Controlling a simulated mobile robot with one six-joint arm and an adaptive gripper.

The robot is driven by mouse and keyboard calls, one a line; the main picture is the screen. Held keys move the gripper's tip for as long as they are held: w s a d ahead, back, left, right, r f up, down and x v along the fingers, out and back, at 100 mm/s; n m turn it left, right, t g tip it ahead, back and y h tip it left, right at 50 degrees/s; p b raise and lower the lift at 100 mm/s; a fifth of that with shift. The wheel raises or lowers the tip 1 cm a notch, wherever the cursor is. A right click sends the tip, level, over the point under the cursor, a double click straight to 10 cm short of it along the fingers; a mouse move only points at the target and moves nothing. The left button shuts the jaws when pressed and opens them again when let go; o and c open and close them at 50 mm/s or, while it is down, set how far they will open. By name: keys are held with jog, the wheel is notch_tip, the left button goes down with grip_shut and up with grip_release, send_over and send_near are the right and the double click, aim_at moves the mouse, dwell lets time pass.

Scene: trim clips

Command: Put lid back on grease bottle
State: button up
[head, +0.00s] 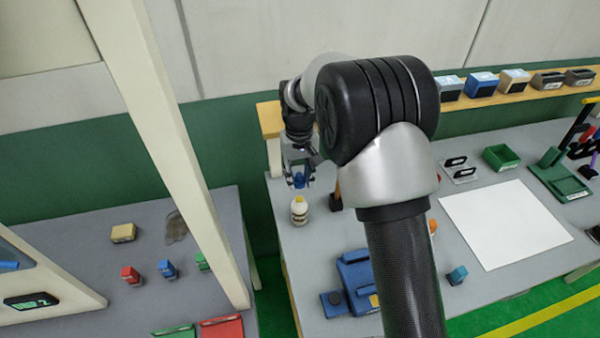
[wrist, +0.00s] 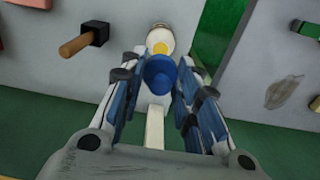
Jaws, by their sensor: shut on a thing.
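My gripper (head: 299,178) is above the table near its left end, shut on a blue lid (head: 299,181). In the wrist view the lid (wrist: 160,76) sits between the fingers of my gripper (wrist: 160,84). The grease bottle (head: 299,211) is white with a yellowish top and stands upright on the table, just below the lid in the head view. In the wrist view the bottle (wrist: 160,40) shows beyond the lid, its yellow top partly visible. The lid looks apart from the bottle.
A blue box-like object (head: 356,278) is nearer on the table (head: 395,240). A white sheet (head: 505,225) lies to the right. A pale post (head: 175,150) stands left of the table. My arm hides part of the table.

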jog(key=b, duration=0.3)
send_over(299, 199)
jog(key=shift+f, duration=2.2)
jog(key=shift+f+b, duration=0.55)
jog(key=shift+f, duration=0.35)
jog(key=shift+f+p, duration=0.2)
jog(key=shift+p, duration=0.15)
jog(key=o, duration=0.8)
jog(key=o, duration=0.5)
